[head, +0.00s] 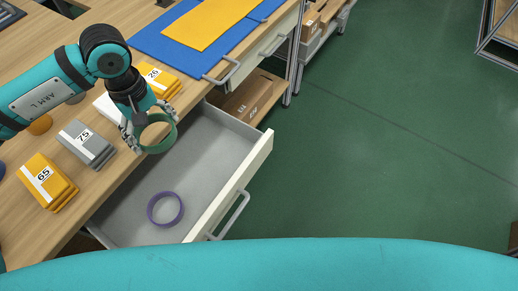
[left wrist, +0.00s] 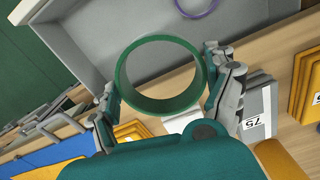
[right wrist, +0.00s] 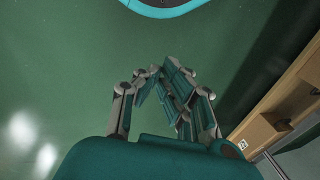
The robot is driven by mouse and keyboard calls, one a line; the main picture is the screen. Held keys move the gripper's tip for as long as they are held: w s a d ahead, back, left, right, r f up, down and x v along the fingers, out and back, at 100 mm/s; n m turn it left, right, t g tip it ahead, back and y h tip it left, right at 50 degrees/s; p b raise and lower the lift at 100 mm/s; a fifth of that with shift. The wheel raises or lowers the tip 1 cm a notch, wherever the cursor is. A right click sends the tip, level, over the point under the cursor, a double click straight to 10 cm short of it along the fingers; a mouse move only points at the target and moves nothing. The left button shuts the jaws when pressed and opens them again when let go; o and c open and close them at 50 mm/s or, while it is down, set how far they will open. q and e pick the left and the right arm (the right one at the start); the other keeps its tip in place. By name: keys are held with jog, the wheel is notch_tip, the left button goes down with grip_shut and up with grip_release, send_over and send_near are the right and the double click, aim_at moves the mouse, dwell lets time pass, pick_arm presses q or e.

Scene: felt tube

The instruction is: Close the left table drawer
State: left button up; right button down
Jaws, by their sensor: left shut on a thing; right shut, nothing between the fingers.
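The left table drawer (head: 200,160) is pulled out from the wooden table, with a grey inside, a white front and a metal handle (head: 234,215). A purple ring (head: 165,209) lies on its floor; the ring also shows in the left wrist view (left wrist: 197,8). My left gripper (head: 150,130) is shut on a green ring (head: 158,133), held above the drawer's inner end near the table edge. In the left wrist view the green ring (left wrist: 160,107) sits between both fingers. My right gripper (right wrist: 160,75) is shut and empty above the green floor.
On the table (head: 110,170) lie orange blocks marked 65 (head: 47,182) and 26 (head: 158,79), a grey block marked 75 (head: 86,144) and a blue mat (head: 190,50). A second drawer handle (head: 275,45) and a cardboard box (head: 248,97) are beyond.

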jog(key=w+a+r+m+t+y+p, duration=0.1)
jog(key=w+a+r+m+y+p, duration=0.3)
jog(key=r, duration=0.9)
jog(key=w+a+r+m+t+p, duration=0.15)
jog(key=w+r+m, duration=0.45)
jog(key=r, duration=0.7)
jog(key=w+a+r+m+t+y+p, duration=0.15)
jog(key=w+r+m+p, duration=0.35)
jog(key=r, duration=0.9)
pick_arm(q)
jog(key=w+a+r+n, duration=0.7)
jog(key=w+a+n, duration=0.2)
jog(key=n, duration=0.8)
jog(key=shift+a+r+b, duration=0.3)
jog(key=shift+a+r, duration=0.1)
jog(key=shift+a, duration=0.45)
pick_arm(e)
jog(key=shift+m+g+y, duration=0.25)
jog(key=shift+m+g, duration=0.25)
jog(key=shift+m, duration=0.3)
jog(key=shift+a+r+x, duration=0.25)
jog(key=shift+a+x, duration=0.05)
jog(key=shift+x, duration=1.85)
jog(key=shift+a+r+x, duration=0.3)
jog(key=shift+a+x, duration=0.05)
jog(key=shift+x, duration=1.75)
jog(key=shift+a+r+x, duration=0.25)
jog(key=shift+a+x, duration=0.05)
jog(key=shift+x, duration=1.85)
jog(key=shift+w, duration=0.1)
